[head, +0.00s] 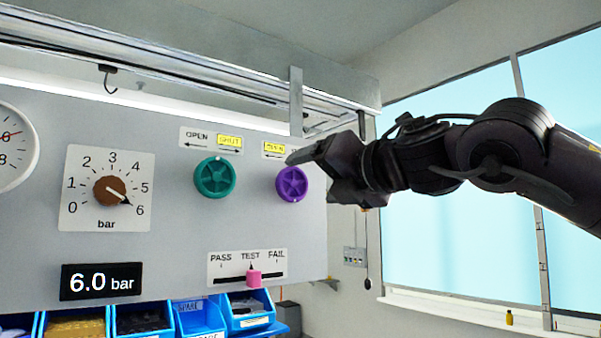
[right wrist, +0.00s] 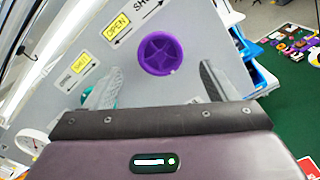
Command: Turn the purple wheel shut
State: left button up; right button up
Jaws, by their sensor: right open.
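The purple wheel (head: 292,184) is a round, ribbed knob on the grey panel. Its label (head: 275,149) is partly hidden by my right gripper in the head view; in the right wrist view OPEN (right wrist: 117,26) is on yellow and SHUT is on white. My right gripper (head: 315,176) is open beside the wheel, on its right in the head view. In the right wrist view the purple wheel (right wrist: 161,53) shows beyond and between the two grey fingers (right wrist: 158,85), apart from them. My left gripper is not in view.
A green wheel (head: 215,178) sits left of the purple one, its SHUT on yellow. The panel also has a brown pressure knob (head: 110,190) at 6, a 6.0 bar display (head: 101,282) and a pink slider (head: 253,278) at TEST. Blue bins (head: 200,318) stand below.

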aim_at(294, 186)
jog(key=shift+p+x, duration=0.35)
jog(key=shift+x, duration=0.5)
jog(key=p+x, duration=0.1)
jog(key=x, duration=0.2)
jog(key=shift+w+a+f, duration=0.1)
jog(key=shift+a, duration=0.15)
jog(key=shift+w+a+f, duration=0.15)
jog(key=shift+w+a, duration=0.1)
jog(key=shift+w, duration=0.15)
jog(key=shift+s+d, duration=0.3)
jog(key=shift+c, duration=0.8)
jog(key=c, duration=0.8)
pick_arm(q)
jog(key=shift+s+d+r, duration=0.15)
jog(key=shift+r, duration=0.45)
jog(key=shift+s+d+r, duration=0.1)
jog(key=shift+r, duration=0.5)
pick_arm(e)
jog(key=shift+c, duration=0.2)
